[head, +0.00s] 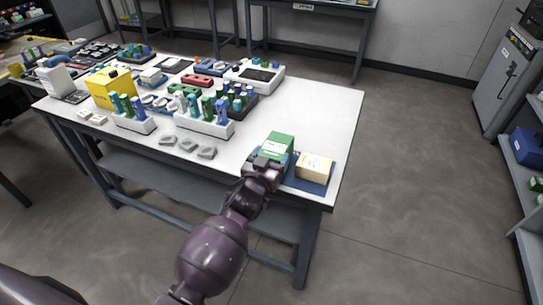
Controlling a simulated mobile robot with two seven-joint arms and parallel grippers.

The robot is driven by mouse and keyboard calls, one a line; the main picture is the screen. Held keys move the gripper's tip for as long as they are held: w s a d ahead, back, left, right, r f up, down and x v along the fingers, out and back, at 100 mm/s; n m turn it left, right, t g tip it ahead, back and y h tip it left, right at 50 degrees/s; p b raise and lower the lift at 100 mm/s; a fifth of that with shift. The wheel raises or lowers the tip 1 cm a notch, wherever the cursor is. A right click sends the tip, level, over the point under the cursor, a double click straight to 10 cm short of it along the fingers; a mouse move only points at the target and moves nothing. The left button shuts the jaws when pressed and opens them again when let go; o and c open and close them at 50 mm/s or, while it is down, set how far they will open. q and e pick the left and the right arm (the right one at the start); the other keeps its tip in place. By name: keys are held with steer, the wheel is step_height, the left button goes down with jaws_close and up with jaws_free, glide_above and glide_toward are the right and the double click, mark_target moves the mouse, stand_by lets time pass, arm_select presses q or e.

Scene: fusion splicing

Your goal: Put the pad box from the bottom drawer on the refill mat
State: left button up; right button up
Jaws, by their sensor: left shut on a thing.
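A green box with a white label (278,146) is at the right front of the white worktable, at the left part of the dark blue mat (313,186). My left gripper (268,163) is shut on this green box from the front side. The fingers hide the box's lower front, so I cannot tell if it touches the mat. A cream box (314,168) sits on the mat just to the right, beside the gripper. I cannot read the labels to tell which is the pad box. My right gripper and the bottom drawer are not seen.
White racks of green and blue bottles (205,124), a yellow box (111,88) and several small grey trays (187,145) stand left on the worktable (330,110). The table's right back area is clear. A grey cabinet (505,80) and shelf stand far right across open floor.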

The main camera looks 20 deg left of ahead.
arm_select(q)
steer(key=o, duration=1.1)
steer(key=shift+c, duration=0.2)
steer(key=shift+s, duration=0.1)
steer(key=s, duration=0.3)
steer(key=shift+s+a+p, duration=0.1)
steer(key=shift+s+p, duration=0.2)
steer(key=shift+p, duration=0.05)
steer(key=s, duration=0.7)
steer(key=shift+p, duration=0.35)
steer(key=shift+a, duration=0.1)
